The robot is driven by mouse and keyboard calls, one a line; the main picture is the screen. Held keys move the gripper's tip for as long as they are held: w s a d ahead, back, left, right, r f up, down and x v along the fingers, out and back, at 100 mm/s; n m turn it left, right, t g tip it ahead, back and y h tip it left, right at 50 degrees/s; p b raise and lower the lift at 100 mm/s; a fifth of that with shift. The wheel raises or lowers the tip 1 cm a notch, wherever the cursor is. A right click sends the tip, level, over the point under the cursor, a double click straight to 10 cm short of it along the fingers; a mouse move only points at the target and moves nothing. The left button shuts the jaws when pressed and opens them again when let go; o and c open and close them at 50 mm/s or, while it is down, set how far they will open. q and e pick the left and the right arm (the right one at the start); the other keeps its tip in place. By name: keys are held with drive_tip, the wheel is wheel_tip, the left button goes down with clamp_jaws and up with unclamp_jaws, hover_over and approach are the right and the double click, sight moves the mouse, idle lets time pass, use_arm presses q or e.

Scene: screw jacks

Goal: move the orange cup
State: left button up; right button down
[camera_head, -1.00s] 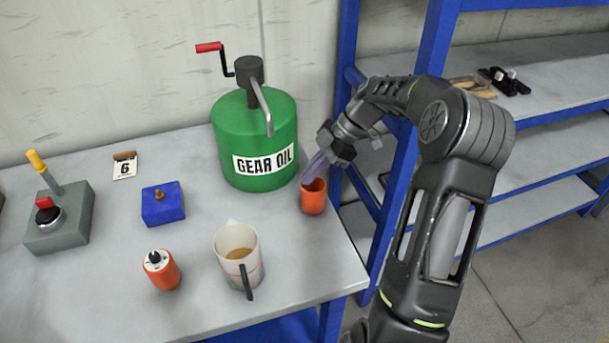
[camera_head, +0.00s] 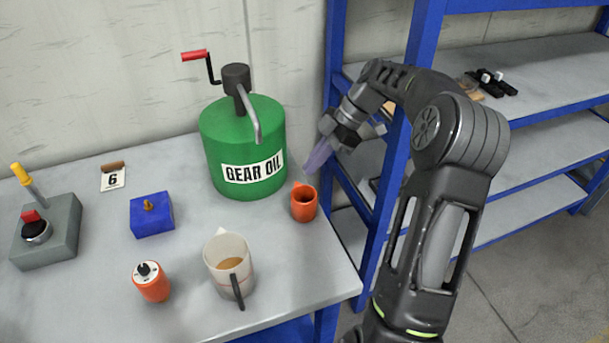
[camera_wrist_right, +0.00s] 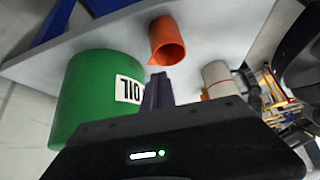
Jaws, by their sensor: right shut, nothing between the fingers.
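The orange cup (camera_head: 304,203) stands upright on the grey table, close to the right edge and just right of the green gear oil drum. It also shows in the right wrist view (camera_wrist_right: 166,41), beyond my fingers. My right gripper (camera_head: 308,170) is shut and empty, a little above and behind the cup, with its fingertips apart from it. Its closed fingers show in the right wrist view (camera_wrist_right: 156,88). My left gripper is not in view.
The gear oil drum (camera_head: 245,150) with a crank and spout stands beside the cup. A measuring jug (camera_head: 229,266), an orange jack-like can (camera_head: 151,282), a blue block (camera_head: 152,216) and a lever box (camera_head: 47,234) stand on the table (camera_head: 180,320). Blue shelving (camera_head: 545,145) stands at right.

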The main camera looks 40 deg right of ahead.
drive_tip(key=p+v, duration=0.2)
drive_tip(key=v, duration=0.1)
drive_tip(key=shift+s+d, duration=0.1)
idle(0.5)
